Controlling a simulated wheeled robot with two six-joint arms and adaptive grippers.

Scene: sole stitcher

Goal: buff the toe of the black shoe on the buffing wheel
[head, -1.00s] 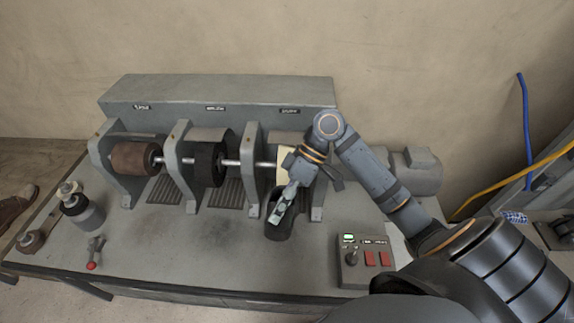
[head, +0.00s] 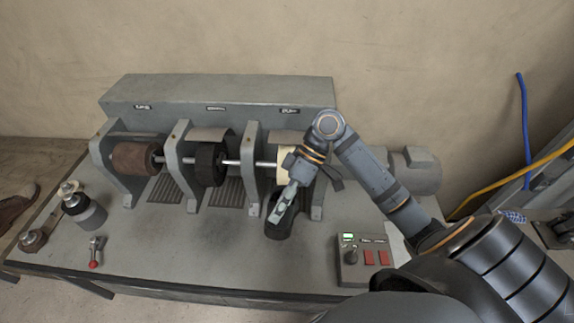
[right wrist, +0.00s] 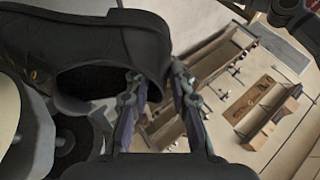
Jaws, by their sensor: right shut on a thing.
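The black shoe (head: 278,229) is held just in front of the cream buffing wheel (head: 286,165), the rightmost wheel of the machine. My right gripper (head: 284,206) is shut on the rim at the back of the shoe. In the right wrist view, the fingers (right wrist: 157,92) pinch the edge of the shoe (right wrist: 100,42) beside its opening. The toe points towards the wheel, but the arm and gripper hide it in the head view. I cannot tell whether the toe touches the wheel. My left gripper is not in view.
A brown wheel (head: 133,159) and a black brush wheel (head: 209,164) share the shaft, between grey brackets. A control box (head: 364,258) stands at the front right. A jar (head: 84,211) and a red-tipped lever (head: 95,254) are at the left. The bench front middle is clear.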

